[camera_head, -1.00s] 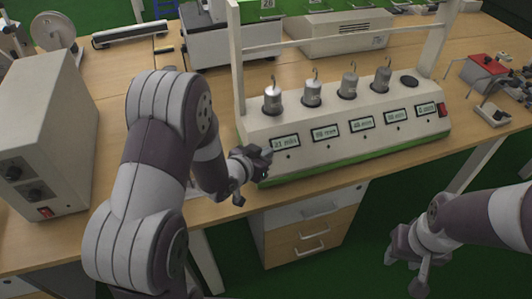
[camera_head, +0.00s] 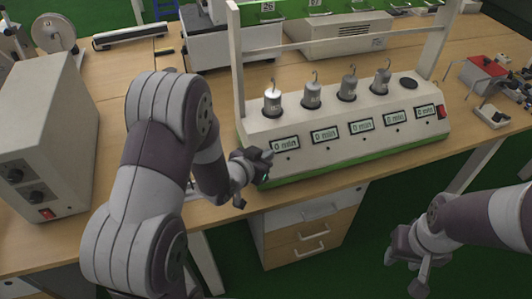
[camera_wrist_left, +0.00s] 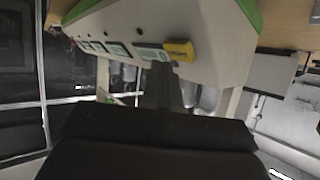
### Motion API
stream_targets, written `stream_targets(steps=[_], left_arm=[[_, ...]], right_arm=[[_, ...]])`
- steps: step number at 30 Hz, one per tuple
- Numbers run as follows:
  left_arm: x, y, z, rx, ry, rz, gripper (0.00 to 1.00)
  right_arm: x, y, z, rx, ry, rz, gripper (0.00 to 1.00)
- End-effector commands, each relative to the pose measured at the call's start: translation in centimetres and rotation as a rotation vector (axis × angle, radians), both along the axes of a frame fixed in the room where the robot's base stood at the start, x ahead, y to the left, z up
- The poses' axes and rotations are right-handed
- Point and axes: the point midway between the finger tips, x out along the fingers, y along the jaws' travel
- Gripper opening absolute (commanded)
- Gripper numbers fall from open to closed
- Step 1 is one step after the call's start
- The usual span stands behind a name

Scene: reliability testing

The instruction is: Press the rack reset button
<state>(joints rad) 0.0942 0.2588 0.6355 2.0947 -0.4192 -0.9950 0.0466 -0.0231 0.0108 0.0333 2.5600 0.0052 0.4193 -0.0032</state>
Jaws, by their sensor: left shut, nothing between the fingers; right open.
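The rack (camera_head: 340,145) is a white sloped console with a green base. It carries several hooked metal weights and a row of displays, all reading "0 min". In the left wrist view a yellow button (camera_wrist_left: 181,50) sits beside the end display on the rack's front. In the head view my gripper seems to hide it. My left gripper (camera_head: 266,156) is shut and empty at the rack's front left, its tips close to the yellow button in the left wrist view (camera_wrist_left: 163,74). I cannot tell whether they touch. My right gripper (camera_head: 406,270) is open, in front of the table, away from the rack.
A red switch (camera_head: 442,112) is at the rack's right end. A grey box with knobs (camera_head: 40,130) stands at the left. White posts with a crossbar (camera_head: 330,38) rise behind the weights. Drawers (camera_head: 305,232) are under the wooden table (camera_head: 120,95).

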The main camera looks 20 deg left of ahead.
Motion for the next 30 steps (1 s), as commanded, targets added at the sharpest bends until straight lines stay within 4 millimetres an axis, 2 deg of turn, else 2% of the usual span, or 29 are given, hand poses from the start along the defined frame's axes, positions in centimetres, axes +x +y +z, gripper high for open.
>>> stream_targets(steps=[11,25,30], left_arm=[[-0.2,-0.1,0.3,0.0,0.0,-0.001,0.0],[-2.5,-1.7,3.7,0.001,-0.001,-0.002,0.0],[-2.9,-2.0,3.9,0.0,0.0,-0.001,0.0]], right_arm=[[0.0,0.0,0.2,0.0,0.0,0.0,0.43],[0.0,0.0,3.1,0.0,0.0,0.0,0.43],[0.0,0.0,3.2,0.0,0.0,0.0,0.43]])
